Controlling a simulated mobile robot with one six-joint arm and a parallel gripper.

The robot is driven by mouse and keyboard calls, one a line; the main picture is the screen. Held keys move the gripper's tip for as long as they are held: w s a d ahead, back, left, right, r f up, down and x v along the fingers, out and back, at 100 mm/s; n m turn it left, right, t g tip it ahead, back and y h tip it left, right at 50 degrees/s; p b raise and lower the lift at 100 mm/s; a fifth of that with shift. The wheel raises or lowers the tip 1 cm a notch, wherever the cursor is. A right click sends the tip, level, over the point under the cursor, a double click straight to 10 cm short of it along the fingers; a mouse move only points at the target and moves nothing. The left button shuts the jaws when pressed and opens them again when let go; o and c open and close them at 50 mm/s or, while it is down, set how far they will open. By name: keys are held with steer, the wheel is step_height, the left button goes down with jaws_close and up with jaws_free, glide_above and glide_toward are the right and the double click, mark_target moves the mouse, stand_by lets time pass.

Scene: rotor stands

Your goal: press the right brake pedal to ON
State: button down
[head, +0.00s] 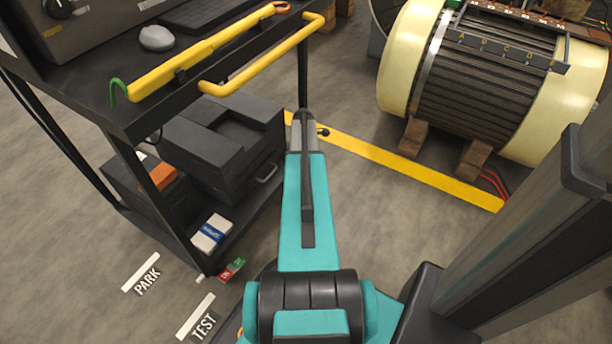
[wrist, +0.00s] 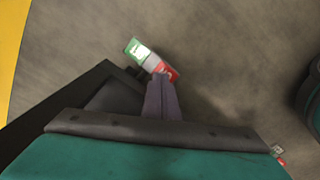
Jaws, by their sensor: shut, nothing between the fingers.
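A brake pedal with a green half and a red half (wrist: 152,60) shows in the wrist view just beyond my fingertips. My gripper (wrist: 161,82) is shut and empty, and its tips overlap the red end in the picture; I cannot tell whether they touch it. A second, small red and white piece (wrist: 279,152), perhaps the other pedal, is partly hidden at lower right. In the head view one red and green pedal (head: 231,269) sits at the cart's near lower corner. My arm runs up the middle there, and my fingers are not clear. Which pedal half is down is unclear.
The black cart (head: 127,122) stands at left with a yellow handle (head: 265,60) and boxes on its lower shelf. A cream motor (head: 480,85) stands on wooden blocks at upper right. A yellow floor line (head: 400,168) crosses between them.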

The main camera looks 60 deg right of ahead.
steer(key=shift+f+b, duration=0.4)
steer(key=shift+f, duration=1.65)
stand_by(2.5)
steer(key=shift+r, duration=0.1)
steer(key=shift+r+p, duration=2.55)
steer(key=shift+r, duration=0.9)
steer(key=shift+s, duration=0.1)
